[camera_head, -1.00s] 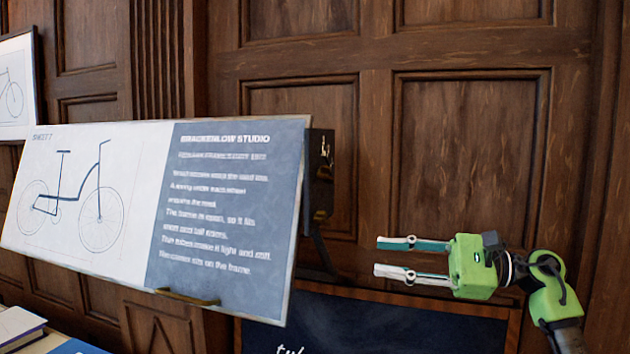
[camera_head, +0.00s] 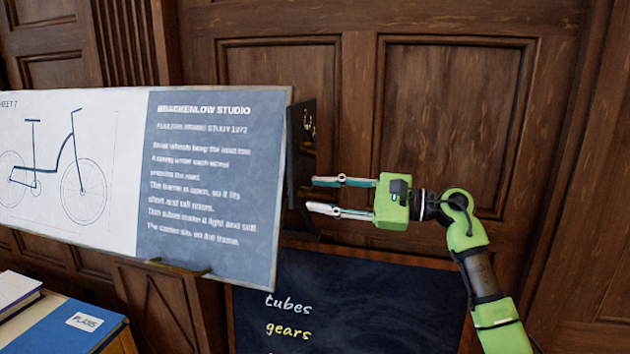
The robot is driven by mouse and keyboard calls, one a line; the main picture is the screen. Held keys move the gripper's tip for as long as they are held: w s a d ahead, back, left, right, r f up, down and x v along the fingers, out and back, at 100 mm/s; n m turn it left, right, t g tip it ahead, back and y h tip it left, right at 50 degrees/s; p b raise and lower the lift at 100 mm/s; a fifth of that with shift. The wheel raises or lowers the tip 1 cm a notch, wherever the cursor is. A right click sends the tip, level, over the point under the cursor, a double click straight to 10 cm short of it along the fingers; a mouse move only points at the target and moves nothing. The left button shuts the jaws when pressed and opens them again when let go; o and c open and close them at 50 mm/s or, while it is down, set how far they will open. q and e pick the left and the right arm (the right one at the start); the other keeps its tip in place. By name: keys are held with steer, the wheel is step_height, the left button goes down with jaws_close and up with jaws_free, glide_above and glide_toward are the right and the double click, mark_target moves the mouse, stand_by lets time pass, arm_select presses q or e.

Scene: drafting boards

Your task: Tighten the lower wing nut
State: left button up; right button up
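The drafting board (camera_head: 215,255) stands tilted, with a bicycle drawing and a dark text panel. A dark bracket (camera_head: 298,150) is behind its right edge. Small brassy metal parts (camera_head: 308,124) show near the bracket's top; I cannot tell whether they are a wing nut. I cannot make out the lower wing nut against the dark bracket. My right gripper (camera_head: 311,194) is open, with its two fingers one above the other, pointing left. Its fingertips are at the lower part of the bracket in the picture; whether they touch is unclear. Nothing shows between them. My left gripper is out of view.
A brass ledge clip (camera_head: 178,267) is at the board's lower edge. A framed chalkboard (camera_head: 370,305) reading "tubes" and "gears" is below the gripper. A blue folder (camera_head: 62,326) and a pale book (camera_head: 15,292) lie at bottom left. Wood panelling (camera_head: 455,120) stands behind.

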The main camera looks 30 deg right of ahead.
steer(key=shift+p+x, duration=0.3)
steer(key=shift+x, duration=0.7)
jaws_close()
steer(key=shift+f, duration=0.1)
